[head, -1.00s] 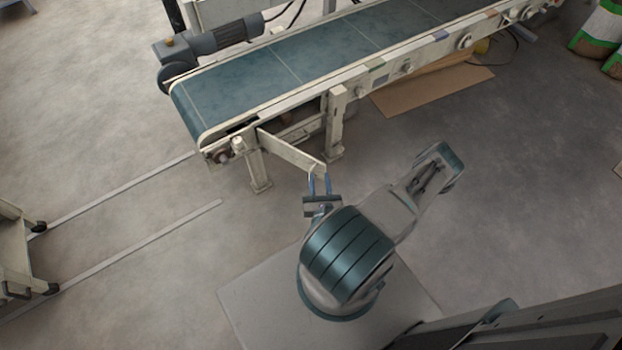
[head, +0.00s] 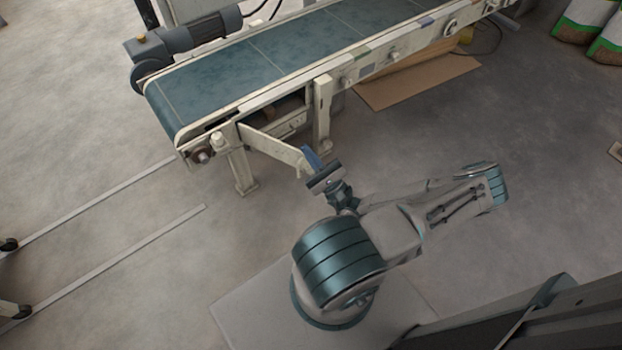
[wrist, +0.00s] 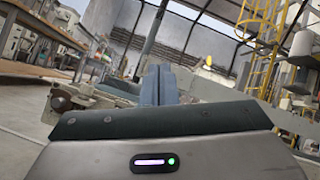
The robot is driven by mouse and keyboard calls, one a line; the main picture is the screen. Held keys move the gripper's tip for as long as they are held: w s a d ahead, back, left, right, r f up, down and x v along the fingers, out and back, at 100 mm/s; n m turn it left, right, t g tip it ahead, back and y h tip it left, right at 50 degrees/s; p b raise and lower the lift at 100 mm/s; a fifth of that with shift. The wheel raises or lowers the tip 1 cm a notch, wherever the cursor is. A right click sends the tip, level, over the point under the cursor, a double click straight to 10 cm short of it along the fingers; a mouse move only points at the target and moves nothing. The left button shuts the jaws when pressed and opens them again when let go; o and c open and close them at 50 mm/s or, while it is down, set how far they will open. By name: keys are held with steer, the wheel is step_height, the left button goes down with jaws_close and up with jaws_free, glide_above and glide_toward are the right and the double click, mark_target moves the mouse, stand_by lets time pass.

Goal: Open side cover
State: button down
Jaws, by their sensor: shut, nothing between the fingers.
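The side cover (head: 275,149) is a long cream panel on the near side of the conveyor (head: 215,90). It stands swung out from the frame, with its free end toward my arm. My gripper (head: 312,158) is at that free end, its blue fingers close together and shut with nothing between them. I cannot tell whether the fingers touch the cover. In the wrist view the shut fingers (wrist: 158,85) point up and away; the cover cannot be made out clearly there.
A conveyor leg (head: 322,112) stands just behind the cover's free end. A cardboard sheet (head: 415,82) lies under the belt. Floor rails (head: 110,262) run at left, and sacks (head: 585,20) stand at upper right.

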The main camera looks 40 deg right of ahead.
step_height(320, 180, down, 7)
steer(key=s+d+n+g+y+b, duration=0.3)
steer(key=n+g+y+b, duration=0.4)
steer(key=n, duration=0.5)
steer(key=n+g+b, duration=0.1)
steer(key=n+g, duration=0.2)
steer(key=n, duration=0.2)
glide_toward(311, 171)
step_height(311, 171, up, 3)
steer(key=s+a, duration=0.1)
steer(key=shift+h, duration=0.4)
steer(key=b+x, duration=0.2)
steer(key=x, duration=0.8)
steer(key=shift+s+a+b, duration=0.2)
steer(key=shift+b, duration=0.2)
